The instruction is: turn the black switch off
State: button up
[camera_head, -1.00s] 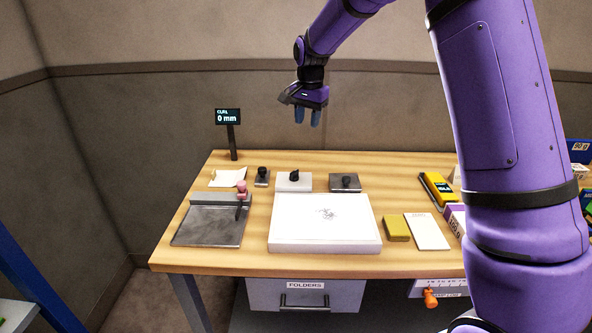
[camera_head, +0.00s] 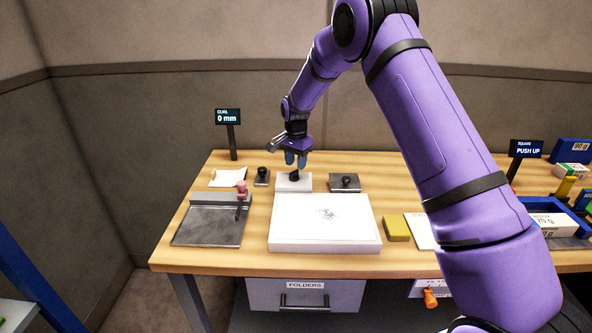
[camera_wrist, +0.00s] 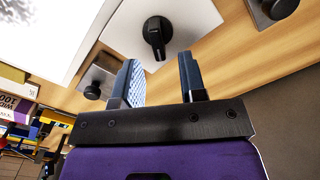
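The black switch (camera_head: 294,176) is a rotary knob with a lever on a white plate (camera_head: 305,186) at the back middle of the table. In the wrist view the switch (camera_wrist: 157,36) lies just beyond my fingertips, its lever pointing toward the gap between them. My gripper (camera_head: 297,164) hangs right above the switch with its blue fingers pointing down. In the wrist view my gripper (camera_wrist: 160,68) is open and empty, its fingers apart. I see no contact with the switch.
Small plates with black knobs stand left (camera_head: 262,173) and right (camera_head: 346,181) of the switch. A metal plate (camera_head: 208,227) with a pink-topped lever (camera_head: 241,190) is front left. A display (camera_head: 228,117) reads 0 mm.

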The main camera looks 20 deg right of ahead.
aim_at(294, 175)
jog(key=shift+f, duration=1.6)
grip_shut()
